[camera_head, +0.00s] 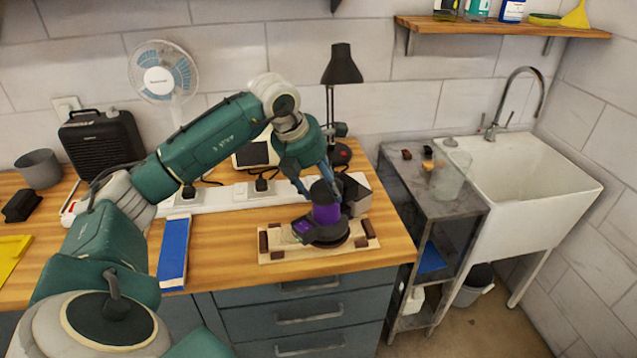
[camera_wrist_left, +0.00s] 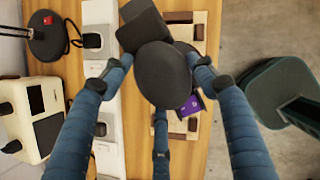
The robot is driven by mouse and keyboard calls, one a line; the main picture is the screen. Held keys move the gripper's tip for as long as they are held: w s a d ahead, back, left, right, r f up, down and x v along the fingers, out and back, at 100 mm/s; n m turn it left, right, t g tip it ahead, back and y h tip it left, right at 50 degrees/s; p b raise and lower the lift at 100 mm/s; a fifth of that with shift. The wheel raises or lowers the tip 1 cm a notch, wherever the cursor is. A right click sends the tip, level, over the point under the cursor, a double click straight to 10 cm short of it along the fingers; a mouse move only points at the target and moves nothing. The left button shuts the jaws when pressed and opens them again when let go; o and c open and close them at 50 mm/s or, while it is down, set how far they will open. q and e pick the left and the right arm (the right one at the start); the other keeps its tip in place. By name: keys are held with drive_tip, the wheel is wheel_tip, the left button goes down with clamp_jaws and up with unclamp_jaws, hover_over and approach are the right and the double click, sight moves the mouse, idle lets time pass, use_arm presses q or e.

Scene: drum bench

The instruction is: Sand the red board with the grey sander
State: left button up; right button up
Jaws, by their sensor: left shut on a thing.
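A sander (camera_head: 327,215) with a purple body, dark round top and dark base sits over a pale wooden holder (camera_head: 268,254) with brown blocks, near the counter's front edge. Whether its base touches the holder, I cannot tell. No grey sander body is clear. My left gripper (camera_head: 318,182) comes from above and is shut on the purple sander. In the left wrist view its fingers are around the sander's round dark top (camera_wrist_left: 163,75). I see no red board; a blue board (camera_head: 174,252) lies to the left, and a yellow one (camera_head: 12,255) at the left edge. My right gripper is out of view.
A grey block (camera_head: 355,195) is right behind the sander. A white power strip (camera_head: 225,198) runs behind it, with a black lamp (camera_head: 342,70) and a heater (camera_head: 100,140) further back. A sink (camera_head: 530,180) stands right. Counter between the blue board and the holder is clear.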

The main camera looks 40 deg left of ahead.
sight(341, 184)
use_arm(q)
drive_tip(key=shift+w+d+r+p, duration=0.15)
drive_tip(key=shift+w+d+p, duration=0.2)
drive_tip(key=shift+w+d, duration=0.2)
drive_tip(key=shift+w, duration=0.1)
drive_tip(key=shift+w+d, duration=0.2)
drive_tip(key=shift+w+d+p, duration=0.45)
drive_tip(key=shift+w+p, duration=0.05)
drive_tip(key=shift+w, duration=0.05)
drive_tip(key=shift+w+d, duration=0.1)
drive_tip(key=shift+w+d+p, duration=0.3)
drive_tip(key=shift+w+d, duration=0.1)
drive_tip(key=shift+w, duration=0.1)
drive_tip(key=shift+w+r, duration=0.1)
drive_tip(key=shift+r, duration=0.1)
